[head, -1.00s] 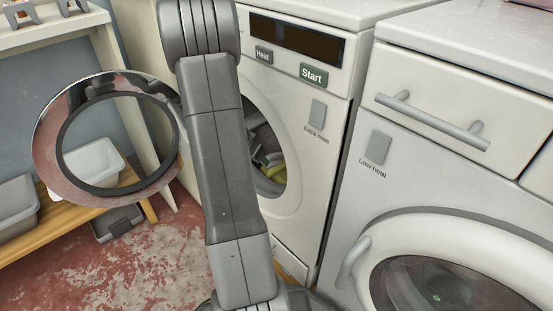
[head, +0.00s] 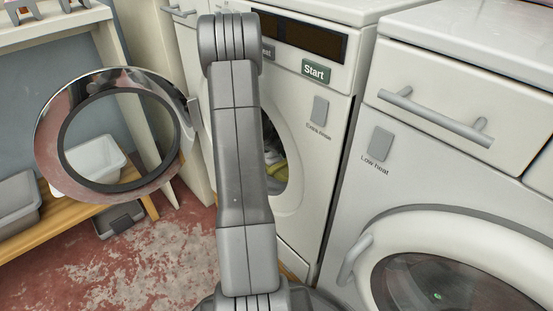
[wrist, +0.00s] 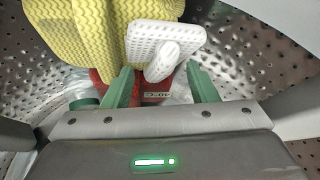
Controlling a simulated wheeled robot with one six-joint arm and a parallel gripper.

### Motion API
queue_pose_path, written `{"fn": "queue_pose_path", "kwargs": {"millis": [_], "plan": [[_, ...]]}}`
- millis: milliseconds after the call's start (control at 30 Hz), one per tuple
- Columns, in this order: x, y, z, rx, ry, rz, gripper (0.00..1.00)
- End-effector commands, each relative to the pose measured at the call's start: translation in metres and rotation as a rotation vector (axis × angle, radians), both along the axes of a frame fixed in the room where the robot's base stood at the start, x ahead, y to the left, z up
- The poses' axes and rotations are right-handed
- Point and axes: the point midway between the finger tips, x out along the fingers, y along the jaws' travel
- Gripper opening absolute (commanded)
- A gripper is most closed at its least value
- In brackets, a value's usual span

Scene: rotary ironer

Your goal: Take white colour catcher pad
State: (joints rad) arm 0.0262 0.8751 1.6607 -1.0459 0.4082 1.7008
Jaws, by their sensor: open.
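The white colour catcher pad (wrist: 165,45) shows in the wrist view inside a perforated metal drum. It is a small white slab with a dotted face and a raised white grip on it. It lies against a yellow wavy-textured cloth (wrist: 82,35). My gripper (wrist: 160,84) is open, with its two green fingers on either side of the pad's lower part. The pad's grip is between and slightly beyond the fingertips; I cannot tell whether they touch. In the head view my arm hides the gripper and most of the drum opening.
A red item (wrist: 155,88) with a printed label and whitish cloth lie beneath the pad. The drum wall (wrist: 285,60) is close around. The open round door (head: 50,140) hangs left of the machine (head: 315,165). A second machine (head: 400,165) stands at right.

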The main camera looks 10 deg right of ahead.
Motion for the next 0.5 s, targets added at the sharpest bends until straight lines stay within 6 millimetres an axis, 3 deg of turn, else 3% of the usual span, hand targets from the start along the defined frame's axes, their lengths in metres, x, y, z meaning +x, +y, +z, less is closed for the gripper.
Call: {"fn": "queue_pose_path", "kwargs": {"millis": [133,367,500], "plan": [[0.0001,0.0002,0.0012,-0.001,-0.001,0.0,0.49],[-0.0001,0.0003,0.0013,-0.001,-0.001,0.0,0.03],[-0.0002,0.0003,0.0014,-0.001,-0.001,0.0,0.0]]}}
